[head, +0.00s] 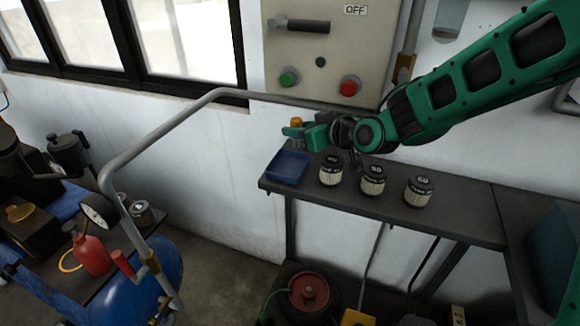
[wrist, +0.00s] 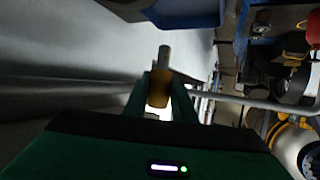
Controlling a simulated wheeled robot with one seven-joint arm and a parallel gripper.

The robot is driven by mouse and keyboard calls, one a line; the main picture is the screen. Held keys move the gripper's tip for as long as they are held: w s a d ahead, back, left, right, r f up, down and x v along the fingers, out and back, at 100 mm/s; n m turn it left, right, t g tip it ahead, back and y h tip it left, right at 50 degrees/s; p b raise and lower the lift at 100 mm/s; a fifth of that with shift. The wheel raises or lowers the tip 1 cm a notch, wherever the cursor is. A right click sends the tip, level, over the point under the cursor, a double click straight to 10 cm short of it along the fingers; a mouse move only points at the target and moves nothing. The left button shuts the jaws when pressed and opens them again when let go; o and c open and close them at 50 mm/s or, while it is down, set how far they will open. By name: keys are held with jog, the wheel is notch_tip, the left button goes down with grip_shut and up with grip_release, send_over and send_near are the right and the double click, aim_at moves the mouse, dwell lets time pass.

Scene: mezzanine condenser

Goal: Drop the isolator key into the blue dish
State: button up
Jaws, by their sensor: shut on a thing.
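The isolator key (wrist: 159,90) shows in the wrist view as an orange-yellow body with a grey round shaft, held between my two green fingers. My gripper (wrist: 158,92) is shut on it. In the head view, my gripper (head: 292,132) is over the far side of the shelf, and the key's yellow part (head: 296,121) shows just above the fingers. The blue dish (head: 288,168) sits at the left end of the dark shelf, below my gripper and apart from it. The dish looks empty.
Several labelled canisters (head: 373,180) stand on the shelf (head: 450,226) to the right of the dish. A bent grey handrail (head: 150,145) runs at the left and behind. The switch panel (head: 330,50) is on the wall above. A red bottle (head: 92,254) stands lower left.

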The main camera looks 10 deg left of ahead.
aim_at(297, 145)
jog(key=shift+s+a+f, duration=0.1)
jog(key=shift+f, duration=1.1)
jog(key=shift+a+f, duration=0.1)
jog(key=shift+f, duration=1.1)
jog(key=o, duration=1.2)
jog(key=shift+c, duration=0.2)
jog(key=shift+d, duration=0.1)
jog(key=v, duration=1)
jog(key=shift+s+d, duration=0.2)
jog(key=shift+s, duration=0.05)
jog(key=shift+r, duration=0.1)
